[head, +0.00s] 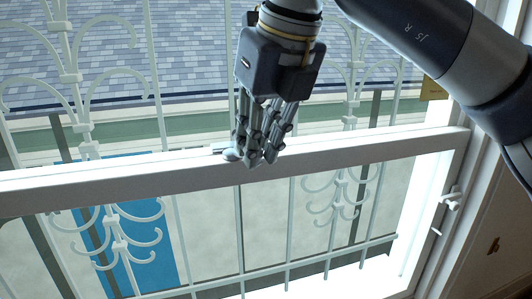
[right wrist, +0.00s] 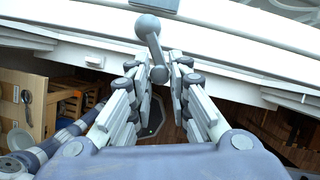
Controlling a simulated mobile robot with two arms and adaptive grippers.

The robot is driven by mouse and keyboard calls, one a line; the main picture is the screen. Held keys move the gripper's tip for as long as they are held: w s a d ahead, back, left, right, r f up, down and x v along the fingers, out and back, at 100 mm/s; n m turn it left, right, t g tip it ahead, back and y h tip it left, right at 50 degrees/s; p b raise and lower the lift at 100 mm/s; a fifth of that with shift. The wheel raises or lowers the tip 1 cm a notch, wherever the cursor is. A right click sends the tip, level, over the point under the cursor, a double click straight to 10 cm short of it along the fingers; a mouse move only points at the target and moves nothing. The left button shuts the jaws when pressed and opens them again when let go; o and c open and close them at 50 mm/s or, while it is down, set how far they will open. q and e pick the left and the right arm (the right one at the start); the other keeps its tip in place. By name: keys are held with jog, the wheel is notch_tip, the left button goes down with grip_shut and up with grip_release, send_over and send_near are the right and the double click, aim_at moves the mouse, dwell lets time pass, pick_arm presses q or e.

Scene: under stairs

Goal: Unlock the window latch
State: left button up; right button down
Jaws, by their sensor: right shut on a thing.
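The window latch (head: 231,155) is a small grey lever with a round knob on the white rail of the window, left of my right gripper's fingertips in the head view. In the right wrist view the latch (right wrist: 148,28) shows its ball-shaped end, and its shaft runs down between the fingers. My right gripper (head: 258,154) comes down from above and its fingers are closed around the latch shaft. It also shows in the right wrist view (right wrist: 159,76), with one finger on each side of the shaft. The fingers hide part of the latch. My left gripper is not in view.
The white window rail (head: 370,150) crosses the head view. White metal bars (head: 115,235) stand behind the window, with a tiled roof (head: 190,45) outside. A small white fitting (head: 452,198) is on the right frame. Wooden furniture (right wrist: 32,100) shows at the wrist view's left.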

jog(key=shift+s+a+m+t+h+b, duration=0.15)
jog(key=shift+s+a+m+h+b, duration=0.25)
jog(key=shift+m, duration=0.65)
jog(key=shift+s+a+m+t+h+b, duration=0.15)
jog(key=shift+a+m+h+b, duration=0.2)
jog(key=shift+a+m, duration=0.5)
jog(key=shift+s+a+m+t+h+b, duration=0.1)
jog(key=shift+s+a+m+h+b, duration=0.25)
jog(key=shift+m, duration=0.85)
jog(key=c, duration=1.5)
grip_release()
jog(key=shift+r, duration=0.15)
jog(key=v, duration=1.1)
jog(key=shift+s+a+r, duration=0.1)
jog(key=shift+a+r, duration=0.05)
jog(key=shift+r, duration=0.25)
